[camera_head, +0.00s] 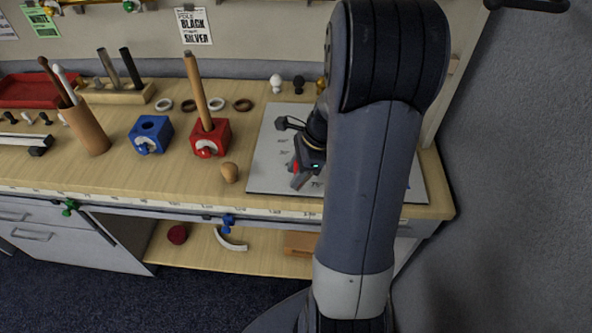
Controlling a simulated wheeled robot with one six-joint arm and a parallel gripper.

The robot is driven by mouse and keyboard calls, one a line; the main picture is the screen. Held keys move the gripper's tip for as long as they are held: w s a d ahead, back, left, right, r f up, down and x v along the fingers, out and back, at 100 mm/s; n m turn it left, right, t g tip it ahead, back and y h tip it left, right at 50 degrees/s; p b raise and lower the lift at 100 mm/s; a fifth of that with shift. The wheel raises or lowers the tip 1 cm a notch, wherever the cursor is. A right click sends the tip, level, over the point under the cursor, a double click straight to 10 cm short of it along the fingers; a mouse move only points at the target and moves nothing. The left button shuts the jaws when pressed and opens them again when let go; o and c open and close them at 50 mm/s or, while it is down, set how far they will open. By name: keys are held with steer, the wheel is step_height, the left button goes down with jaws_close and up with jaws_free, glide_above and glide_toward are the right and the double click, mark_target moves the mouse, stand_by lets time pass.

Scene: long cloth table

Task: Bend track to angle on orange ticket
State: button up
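A grey board (268,171) with printed angle marks lies flat at the right end of the wooden table. My gripper (299,181) is low over the board, beside the marks; whether it touches the board or holds anything cannot be told. My arm hides much of the board's middle. No orange ticket can be made out. I cannot identify the track for certain; a part of the board where it might lie is hidden behind my arm.
A red block (211,137) with an upright wooden rod, a blue block (151,134) and a wooden knob (229,172) stand left of the board. Small rings (215,104) lie behind. A white curved piece (231,239) lies on the lower shelf. A notice (193,26) hangs behind.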

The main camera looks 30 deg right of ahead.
jaws_close()
steer(key=shift+s+d, duration=0.4)
steer(key=shift+s, duration=0.35)
steer(key=shift+o, duration=1.3)
jaws_free()
steer(key=v, duration=1)
steer(key=shift+d+r, duration=0.2)
steer(key=shift+r, duration=0.15)
